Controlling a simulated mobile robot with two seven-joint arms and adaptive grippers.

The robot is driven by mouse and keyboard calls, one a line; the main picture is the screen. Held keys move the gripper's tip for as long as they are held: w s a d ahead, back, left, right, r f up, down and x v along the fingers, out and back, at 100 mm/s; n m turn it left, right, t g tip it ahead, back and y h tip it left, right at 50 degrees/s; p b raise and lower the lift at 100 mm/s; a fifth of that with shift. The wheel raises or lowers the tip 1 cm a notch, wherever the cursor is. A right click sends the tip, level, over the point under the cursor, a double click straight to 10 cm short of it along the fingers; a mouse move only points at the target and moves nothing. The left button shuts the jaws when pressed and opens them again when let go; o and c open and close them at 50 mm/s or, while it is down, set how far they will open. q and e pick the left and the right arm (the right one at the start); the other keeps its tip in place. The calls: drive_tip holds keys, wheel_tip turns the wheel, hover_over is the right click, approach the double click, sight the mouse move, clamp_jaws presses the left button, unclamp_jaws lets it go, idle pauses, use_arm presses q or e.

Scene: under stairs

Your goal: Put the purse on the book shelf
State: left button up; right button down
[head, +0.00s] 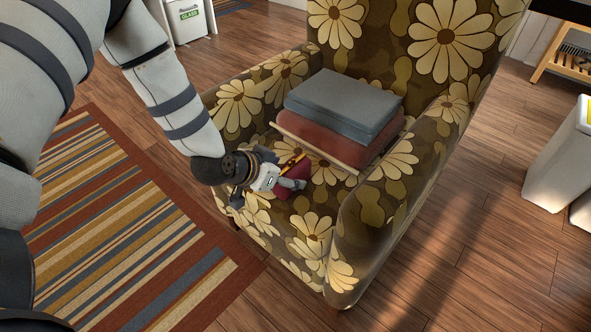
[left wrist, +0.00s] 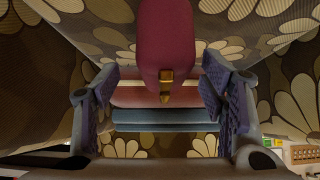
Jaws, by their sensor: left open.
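The purse (head: 297,176) is small and dark red with a gold-coloured trim. It lies on the seat of a floral armchair (head: 365,225). My left gripper (head: 284,185) is over the front of the seat, right at the purse and partly hiding it. In the left wrist view the purse (left wrist: 166,38) comes in from the top, its gold clasp in line with the gap between the two open fingers of my left gripper (left wrist: 160,92). I see no grip on it. My right gripper is not in view. I cannot make out a book shelf.
Folded grey and red cloths (head: 345,105) are stacked on the seat behind the purse. The chair's arms and high back enclose the seat. A striped rug (head: 120,235) lies at left, white bins (head: 560,150) stand at right, and a wooden rack (head: 570,60) is at upper right.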

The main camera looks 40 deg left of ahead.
use_arm(q)
drive_tip(key=x, duration=0.2)
drive_tip(key=b+x, duration=0.1)
drive_tip(key=x, duration=0.2)
drive_tip(key=shift+a+b, duration=0.2)
drive_tip(key=shift+b, duration=0.1)
drive_tip(key=shift+c, duration=0.2)
